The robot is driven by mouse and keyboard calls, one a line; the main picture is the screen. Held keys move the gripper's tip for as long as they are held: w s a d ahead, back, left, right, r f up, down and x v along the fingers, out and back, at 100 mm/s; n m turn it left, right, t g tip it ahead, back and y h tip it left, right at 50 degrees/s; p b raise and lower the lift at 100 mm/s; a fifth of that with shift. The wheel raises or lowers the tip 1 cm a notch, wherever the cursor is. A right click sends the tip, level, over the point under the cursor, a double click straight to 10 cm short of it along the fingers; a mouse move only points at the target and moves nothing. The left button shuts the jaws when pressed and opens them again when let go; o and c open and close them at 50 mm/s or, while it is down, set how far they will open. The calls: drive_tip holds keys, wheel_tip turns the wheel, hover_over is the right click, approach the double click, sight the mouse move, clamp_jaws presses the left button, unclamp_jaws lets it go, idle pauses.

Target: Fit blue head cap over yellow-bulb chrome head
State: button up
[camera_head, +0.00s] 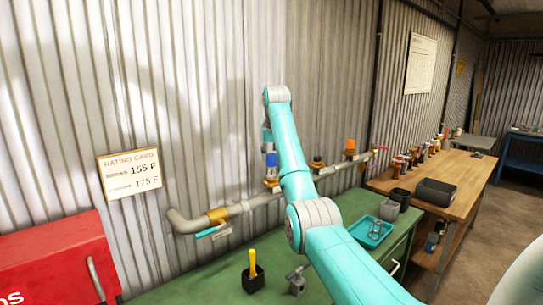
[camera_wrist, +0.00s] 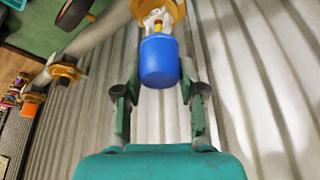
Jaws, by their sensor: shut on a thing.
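The blue head cap (camera_wrist: 160,62) is between the two fingers of my gripper (camera_wrist: 159,75) in the wrist view. My gripper is shut on it. The chrome head with the yellow bulb (camera_wrist: 157,24) shows just past the cap's rim, in line with it, on a brass fitting (camera_wrist: 176,10). I cannot tell whether the rim is around the head's end or just short of it. In the head view the blue cap (camera_head: 271,160) stands above the fitting (camera_head: 271,183) on the wall pipe, with my arm hiding much of the gripper.
The grey pipe (camera_head: 330,170) carries another head (camera_head: 317,163) and an orange-capped head (camera_head: 350,147) to the right. Below is a green bench (camera_head: 190,285) with a teal tray (camera_head: 371,232) and a black holder (camera_head: 253,278). A rating card (camera_head: 130,173) hangs at left.

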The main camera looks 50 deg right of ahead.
sight(271, 165)
drive_tip(key=shift+f, duration=1.95)
drive_tip(key=o, duration=0.8)
drive_tip(key=shift+v, duration=3.75)
drive_tip(key=shift+a, duration=0.1)
